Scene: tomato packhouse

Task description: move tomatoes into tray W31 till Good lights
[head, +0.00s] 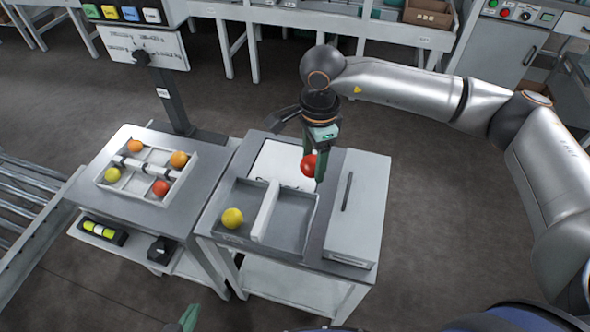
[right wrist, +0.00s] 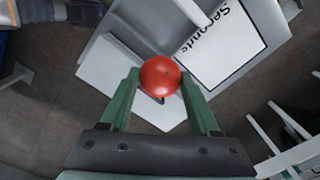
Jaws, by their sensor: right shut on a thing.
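My right gripper (head: 313,172) is shut on a red tomato (head: 308,164), held above the right-hand table; in the right wrist view the red tomato (right wrist: 160,76) sits between its green fingertips. A divided tray (head: 143,191) on the left stand holds several tomatoes: two orange, one yellow-green and one red. I cannot read a W31 mark on it. A yellow tomato (head: 232,218) lies in the left compartment of a two-part grey bin (head: 285,238); the right compartment looks empty. My left gripper (head: 187,318) shows only a green tip at the bottom edge.
A panel with coloured blocks (head: 122,13) stands on a post behind the divided tray; I cannot tell any as lit. A white card (right wrist: 222,45) reads "Seconds". A slotted metal box (head: 352,238) stands right of the bin. A roller conveyor (head: 20,205) is at far left.

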